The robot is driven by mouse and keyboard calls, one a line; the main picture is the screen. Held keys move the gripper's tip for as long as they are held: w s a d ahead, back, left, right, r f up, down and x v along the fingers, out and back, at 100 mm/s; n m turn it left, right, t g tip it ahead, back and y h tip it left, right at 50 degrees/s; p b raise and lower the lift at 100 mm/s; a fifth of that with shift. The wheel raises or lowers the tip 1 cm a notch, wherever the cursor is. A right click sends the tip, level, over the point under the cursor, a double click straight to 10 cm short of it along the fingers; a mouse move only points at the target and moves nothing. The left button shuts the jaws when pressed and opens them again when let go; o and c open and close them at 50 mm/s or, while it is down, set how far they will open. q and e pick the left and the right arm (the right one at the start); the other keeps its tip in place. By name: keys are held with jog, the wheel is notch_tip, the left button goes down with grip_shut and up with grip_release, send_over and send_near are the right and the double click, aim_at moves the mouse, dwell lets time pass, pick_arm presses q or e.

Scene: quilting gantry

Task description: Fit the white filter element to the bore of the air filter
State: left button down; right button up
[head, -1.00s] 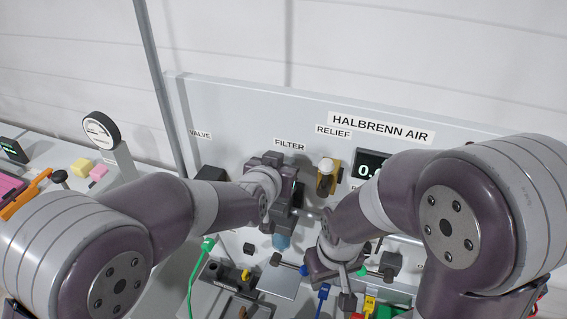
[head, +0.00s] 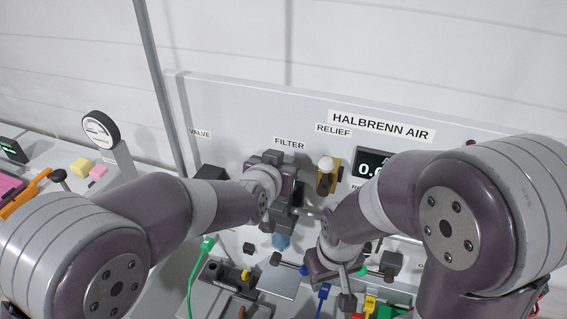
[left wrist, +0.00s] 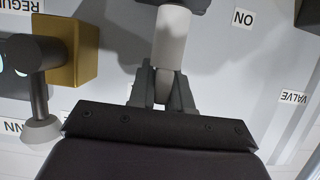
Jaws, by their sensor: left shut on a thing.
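The white filter element (left wrist: 172,40) is a pale cylinder in the left wrist view. My left gripper (left wrist: 162,95) is shut on its near end. The far end of the element meets a dark body at the top edge of the view; how far it sits in the bore cannot be seen. In the head view my left gripper (head: 284,205) is at the panel below the FILTER label (head: 290,144), and my wrist hides the element and most of the filter.
The relief unit (head: 326,178), with a white knob and yellow block, is close right of my left gripper. A dark display (head: 373,166) is partly behind my right arm. Green (head: 208,244), blue and yellow connectors crowd the bench below. A round gauge (head: 101,130) stands left.

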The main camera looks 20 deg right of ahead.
pick_arm(q)
jog(key=shift+f, duration=0.15)
dwell(0.8)
jog(key=shift+f+b, duration=0.3)
jog(key=shift+b, duration=0.25)
jog(key=shift+f+b, duration=2.15)
jog(key=shift+f, duration=0.25)
jog(key=c, duration=1)
grip_release()
jog(key=shift+s+a+r, duration=0.15)
jog(key=shift+s, duration=0.1)
jog(key=b+v, duration=0.2)
jog(key=v, duration=1)
